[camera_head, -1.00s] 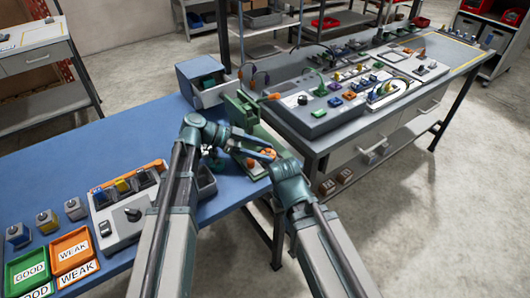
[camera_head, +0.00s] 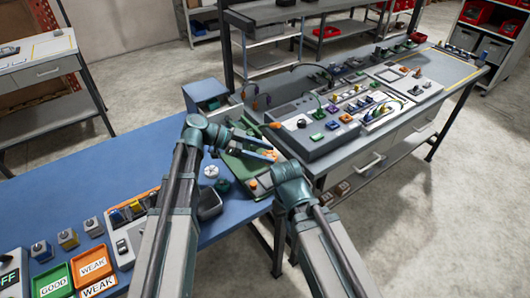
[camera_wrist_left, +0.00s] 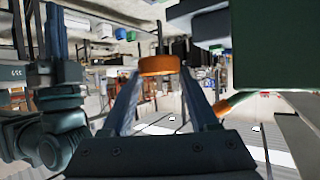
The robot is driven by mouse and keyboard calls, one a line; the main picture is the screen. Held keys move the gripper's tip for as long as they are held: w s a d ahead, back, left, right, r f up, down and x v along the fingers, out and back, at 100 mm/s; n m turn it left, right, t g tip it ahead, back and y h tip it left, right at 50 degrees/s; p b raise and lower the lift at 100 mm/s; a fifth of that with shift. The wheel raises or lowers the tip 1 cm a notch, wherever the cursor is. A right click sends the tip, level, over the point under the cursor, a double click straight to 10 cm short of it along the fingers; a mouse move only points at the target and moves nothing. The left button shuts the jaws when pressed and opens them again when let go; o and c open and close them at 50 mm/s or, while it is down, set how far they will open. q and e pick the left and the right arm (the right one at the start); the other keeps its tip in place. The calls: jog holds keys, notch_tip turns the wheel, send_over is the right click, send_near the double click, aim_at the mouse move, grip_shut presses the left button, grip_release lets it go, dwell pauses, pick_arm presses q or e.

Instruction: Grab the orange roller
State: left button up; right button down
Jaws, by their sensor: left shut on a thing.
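The orange roller (camera_wrist_left: 160,65) is a short orange cylinder between the fingertips of my left gripper (camera_wrist_left: 160,78) in the left wrist view. The fingers are closed on its two sides. In the head view my left gripper (camera_head: 265,153) is over the green dispenser (camera_head: 236,166) at the right end of the blue table, with its fingers pointing right. The roller is small there and partly covered by the fingers. My right arm comes in from the lower right to beside the dispenser. Its fingers are too hidden to read.
The blue table (camera_head: 110,160) holds a grey control box (camera_head: 128,238), an orange WEAK tray (camera_head: 93,263) and a green GOOD tray (camera_head: 53,284) at the left. A grey workbench (camera_head: 345,148) with coloured parts stands close at the right. Open floor lies at the lower right.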

pick_arm(q)
notch_tip(320, 180, up, 8)
jog(key=p, duration=0.6)
jog(key=shift+r+p, duration=0.15)
jog(key=shift+p, duration=0.25)
